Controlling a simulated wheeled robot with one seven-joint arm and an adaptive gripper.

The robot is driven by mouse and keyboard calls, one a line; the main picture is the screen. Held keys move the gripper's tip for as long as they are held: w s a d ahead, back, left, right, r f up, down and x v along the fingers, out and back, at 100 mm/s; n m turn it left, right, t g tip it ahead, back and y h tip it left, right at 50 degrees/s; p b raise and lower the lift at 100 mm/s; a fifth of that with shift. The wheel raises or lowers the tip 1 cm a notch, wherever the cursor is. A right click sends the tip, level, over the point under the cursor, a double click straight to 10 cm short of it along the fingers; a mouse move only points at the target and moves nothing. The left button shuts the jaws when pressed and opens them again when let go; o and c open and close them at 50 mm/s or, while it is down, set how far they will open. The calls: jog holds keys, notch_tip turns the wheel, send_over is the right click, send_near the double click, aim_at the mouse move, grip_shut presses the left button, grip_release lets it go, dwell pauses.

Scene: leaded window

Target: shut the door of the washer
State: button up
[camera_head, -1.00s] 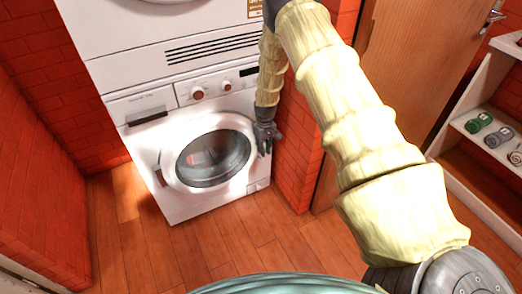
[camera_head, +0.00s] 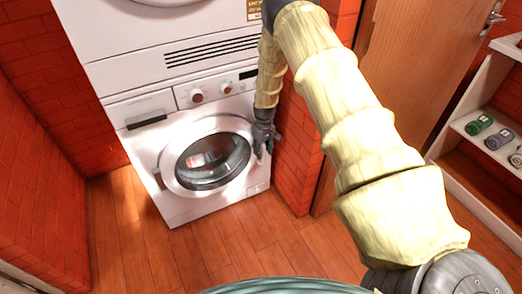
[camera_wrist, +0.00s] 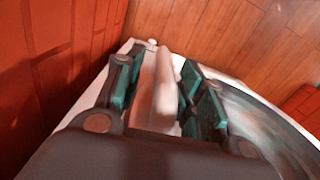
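The white front-loading washer (camera_head: 143,140) stands against the red brick wall, with its round glass door (camera_head: 213,160) low on its front. The door looks nearly flush with the front; I cannot tell whether it is fully shut. A dark handle piece (camera_head: 158,180) shows at its left edge. My gripper (camera_head: 262,150) is at the right edge of the door, pointing down close to the washer front. In the wrist view my gripper (camera_wrist: 157,95) has its two teal-padded fingers apart, with a pale surface showing between them. The curved door rim (camera_wrist: 240,95) is to the right; contact is unclear.
Another white machine (camera_head: 150,45) sits above the washer. A brick wall end (camera_head: 298,150) is close to the right of my gripper. The wood floor in front is clear.

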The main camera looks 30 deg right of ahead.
notch_tip(320, 180, up, 12)
jog(key=shift+w+r, duration=0.1)
dwell(0.5)
jog(key=shift+a, duration=0.1)
jog(key=s+a+f, duration=0.5)
jog(key=s+f, duration=0.3)
jog(key=s, duration=0.3)
jog(key=s+a+f, duration=0.4)
jog(key=s+f, duration=0.4)
jog(key=s, duration=0.3)
jog(key=s+a+f, duration=0.2)
jog(key=s+a, duration=0.1)
jog(key=s, duration=0.5)
jog(key=s+a+f, duration=0.1)
jog(key=s+a, duration=0.2)
jog(key=s, duration=0.4)
jog(key=s+a+r, duration=0.1)
jog(key=s+a, duration=0.1)
jog(key=s, duration=0.4)
jog(key=s+a+r, duration=0.2)
jog(key=s, duration=0.3)
notch_tip(320, 180, up, 14)
jog(key=p, duration=1.4)
jog(key=shift+d+f+m+p, duration=0.15)
jog(key=shift+d+m+p, duration=0.1)
jog(key=shift+m+p, duration=0.15)
jog(key=shift+o, duration=0.2)
